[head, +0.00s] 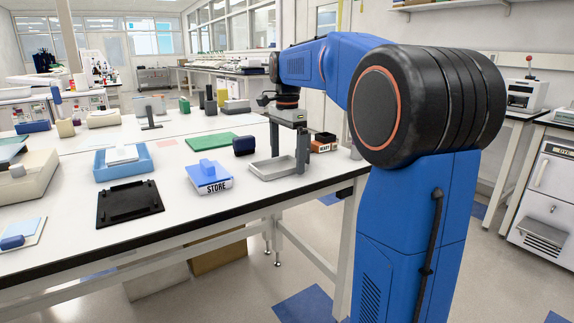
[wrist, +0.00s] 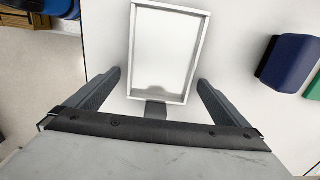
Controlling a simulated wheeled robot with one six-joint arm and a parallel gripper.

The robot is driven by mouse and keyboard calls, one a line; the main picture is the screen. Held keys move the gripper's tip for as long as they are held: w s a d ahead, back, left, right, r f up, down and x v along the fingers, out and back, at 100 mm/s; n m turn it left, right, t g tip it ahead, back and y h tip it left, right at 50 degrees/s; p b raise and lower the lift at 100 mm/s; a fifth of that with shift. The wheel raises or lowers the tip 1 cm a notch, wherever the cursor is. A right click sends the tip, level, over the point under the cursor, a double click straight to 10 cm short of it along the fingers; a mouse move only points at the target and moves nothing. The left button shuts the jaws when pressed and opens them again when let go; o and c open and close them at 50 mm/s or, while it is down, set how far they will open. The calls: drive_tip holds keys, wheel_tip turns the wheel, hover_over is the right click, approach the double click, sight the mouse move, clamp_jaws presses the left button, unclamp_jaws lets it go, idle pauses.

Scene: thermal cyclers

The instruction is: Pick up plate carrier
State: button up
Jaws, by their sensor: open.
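A shallow, empty grey tray, which looks like the plate carrier (head: 262,175), lies on the white bench near its right end. In the wrist view the carrier (wrist: 185,50) is a pale rectangle with a raised rim and a short dark tab (wrist: 156,110) on its near edge. My gripper (head: 289,152) is open and points down at the carrier. In the wrist view its fingers (wrist: 159,80) stand on either side of the carrier's near end and the tab, apart from both. The fingers' exact height over the bench is hard to tell.
A blue and white block marked STORE (head: 208,180) stands left of the carrier. A navy block (head: 244,145) stands just behind, also in the wrist view (wrist: 287,62). A box marked READY (head: 325,142) is at right. A black plate (head: 130,203) and blue tray (head: 126,174) are farther left.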

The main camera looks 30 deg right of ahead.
drive_tip(key=shift+f, duration=0.15)
drive_tip(key=c, duration=1.2)
